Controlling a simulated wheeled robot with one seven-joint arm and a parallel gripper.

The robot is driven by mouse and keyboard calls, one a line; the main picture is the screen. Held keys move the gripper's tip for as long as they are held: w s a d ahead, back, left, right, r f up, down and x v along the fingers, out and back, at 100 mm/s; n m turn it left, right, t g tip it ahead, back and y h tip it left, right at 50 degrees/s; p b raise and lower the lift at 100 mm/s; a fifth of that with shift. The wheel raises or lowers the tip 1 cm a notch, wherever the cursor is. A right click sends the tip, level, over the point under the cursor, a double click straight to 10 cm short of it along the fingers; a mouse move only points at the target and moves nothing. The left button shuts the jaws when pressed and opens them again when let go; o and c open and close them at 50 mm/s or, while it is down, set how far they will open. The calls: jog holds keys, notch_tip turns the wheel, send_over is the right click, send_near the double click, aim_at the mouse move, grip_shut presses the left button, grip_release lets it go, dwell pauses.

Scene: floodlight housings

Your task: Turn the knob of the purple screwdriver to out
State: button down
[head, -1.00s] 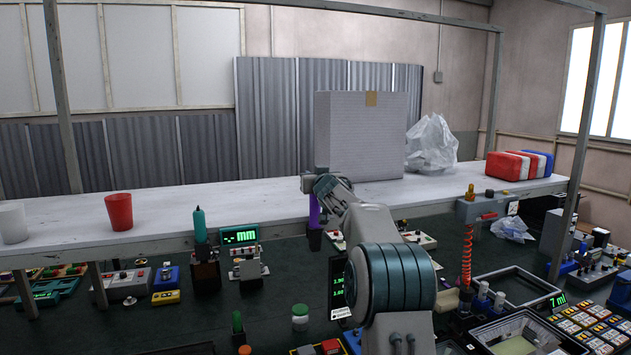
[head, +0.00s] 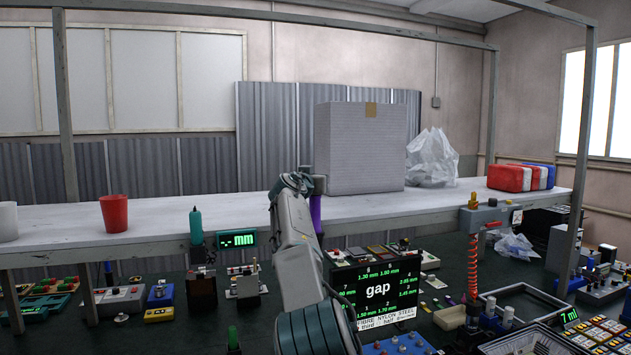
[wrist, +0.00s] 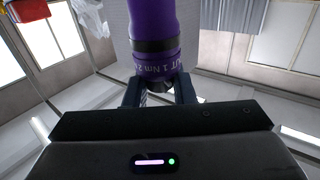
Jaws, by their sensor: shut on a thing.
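The purple screwdriver (head: 316,213) shows in the head view, upright at the end of my arm, in front of the shelf and the white box. In the wrist view its purple body (wrist: 154,25) and a dark ring fill the top middle. Lettering on the band below the ring (wrist: 158,66) reads partly "UT 1 Nm". My gripper (wrist: 159,92) is shut on the screwdriver at this lettered end. The fingers show on both sides of it. In the head view my arm hides the fingertips.
A display panel reading "gap" (head: 376,290) stands just right of my arm. A teal screwdriver (head: 196,226) stands in a holder to the left. A red cup (head: 114,213) and a large white box (head: 361,148) are on the shelf (head: 160,217). A red coiled cord (head: 473,265) hangs at right.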

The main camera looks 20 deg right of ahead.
jog(key=shift+r+m+g+h+p, duration=0.2)
jog(key=shift+m+g+h+p, duration=0.95)
jog(key=shift+p, duration=0.55)
jog(key=m+g+h+p, duration=0.1)
jog(key=g+h+p, duration=0.1)
jog(key=p, duration=0.1)
jog(key=shift+f, duration=0.1)
jog(key=shift+f+m+g+p, duration=0.1)
jog(key=shift+m+g+p, duration=0.2)
jog(key=shift+p, duration=0.2)
jog(key=c, duration=1.3)
grip_release()
jog(key=shift+o, duration=0.2)
jog(key=shift+f, duration=0.1)
